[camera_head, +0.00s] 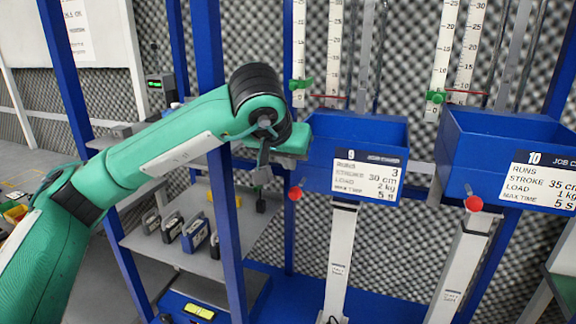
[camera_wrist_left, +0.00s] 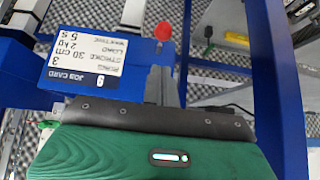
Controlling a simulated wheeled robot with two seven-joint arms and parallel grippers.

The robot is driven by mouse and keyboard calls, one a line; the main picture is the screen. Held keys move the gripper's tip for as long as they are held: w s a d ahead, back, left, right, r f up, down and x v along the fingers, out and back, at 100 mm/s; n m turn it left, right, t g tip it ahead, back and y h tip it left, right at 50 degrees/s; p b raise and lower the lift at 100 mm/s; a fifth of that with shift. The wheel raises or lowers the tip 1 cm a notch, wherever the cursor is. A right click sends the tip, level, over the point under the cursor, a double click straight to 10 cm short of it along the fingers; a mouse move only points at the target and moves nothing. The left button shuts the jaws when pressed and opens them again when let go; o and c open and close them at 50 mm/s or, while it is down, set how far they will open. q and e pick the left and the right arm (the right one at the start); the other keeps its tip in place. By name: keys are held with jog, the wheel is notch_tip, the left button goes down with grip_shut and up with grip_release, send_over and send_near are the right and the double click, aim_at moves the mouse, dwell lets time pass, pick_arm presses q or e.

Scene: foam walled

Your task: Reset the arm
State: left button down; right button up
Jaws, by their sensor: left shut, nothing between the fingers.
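My left arm (camera_head: 165,150) reaches in from the left, its black wrist joint in front of a blue post. My left gripper (camera_head: 262,170) hangs below the wrist, shut and empty, left of a blue bin with a white job card (camera_head: 368,176). In the left wrist view the gripper (camera_wrist_left: 167,82) shows as grey fingers pointing up the picture. A red knob (camera_head: 295,193) sits below that bin, to the right of the gripper and apart from it in the head view. It also shows in the left wrist view (camera_wrist_left: 163,31). My right gripper is not in view.
A second blue bin (camera_head: 520,150) with a red knob (camera_head: 474,203) stands at the right. White scales with green markers (camera_head: 436,97) rise behind the bins. Blue posts (camera_head: 222,240) frame the rig. A grey shelf (camera_head: 150,238) at left holds several small devices.

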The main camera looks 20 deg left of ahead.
pick_arm(q)
jog(key=shift+r, duration=0.25)
jog(key=shift+s+r, duration=0.1)
jog(key=shift+s, duration=0.1)
jog(key=shift+w, duration=0.1)
